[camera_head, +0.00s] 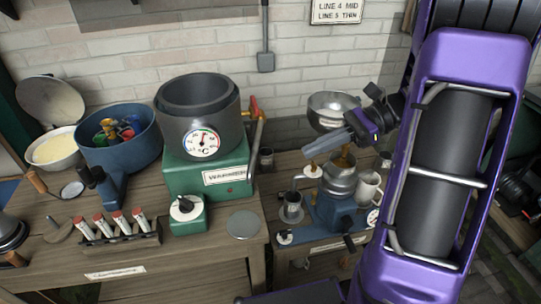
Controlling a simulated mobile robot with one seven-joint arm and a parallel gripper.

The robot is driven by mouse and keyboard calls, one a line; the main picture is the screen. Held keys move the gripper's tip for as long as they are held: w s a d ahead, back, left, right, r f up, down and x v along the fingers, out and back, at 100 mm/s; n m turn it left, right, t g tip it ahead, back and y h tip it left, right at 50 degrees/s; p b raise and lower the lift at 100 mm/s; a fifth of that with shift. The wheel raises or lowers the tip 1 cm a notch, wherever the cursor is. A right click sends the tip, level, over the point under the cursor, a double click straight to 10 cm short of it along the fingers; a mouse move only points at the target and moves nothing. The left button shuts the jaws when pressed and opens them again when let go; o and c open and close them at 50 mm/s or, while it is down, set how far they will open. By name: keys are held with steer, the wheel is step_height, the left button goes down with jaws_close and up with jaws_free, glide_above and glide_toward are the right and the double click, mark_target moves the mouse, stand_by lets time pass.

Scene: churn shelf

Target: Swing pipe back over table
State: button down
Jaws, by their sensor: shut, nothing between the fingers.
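My gripper (312,151) is shut and empty, pointing left in front of a steel funnel bowl (333,105) and above a blue machine (340,212). A slim grey-brown pipe-like piece (257,132) stands at the right side of the dark pot (198,118) on the green warmer (205,178); it has red and orange parts near its top. I cannot tell for sure that this is the pipe. My gripper is to its right, apart from it. A brown-amber piece (343,159) shows just below my gripper, on top of the blue machine's metal vessel; its lower end is hidden.
The wooden table (130,250) holds a blue pot (119,140) with colourful pieces, a rack of red-capped tubes (118,232), a green knob box (188,214) and a round metal plate (243,225). A white mug (369,188) and small metal cup (291,207) flank the blue machine.

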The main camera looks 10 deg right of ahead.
mark_target(254, 156)
steer(key=d+m+t+y, duration=0.1)
steer(key=d+m+t, duration=0.3)
steer(key=x, duration=1.4)
steer(key=shift+w+t, duration=0.25)
steer(key=shift+t, duration=0.05)
steer(key=shift+d+f, duration=0.1)
steer(key=shift+w+a, duration=0.2)
steer(key=shift+a, duration=0.95)
steer(key=shift+d+p, duration=0.1)
steer(key=shift+p, duration=0.2)
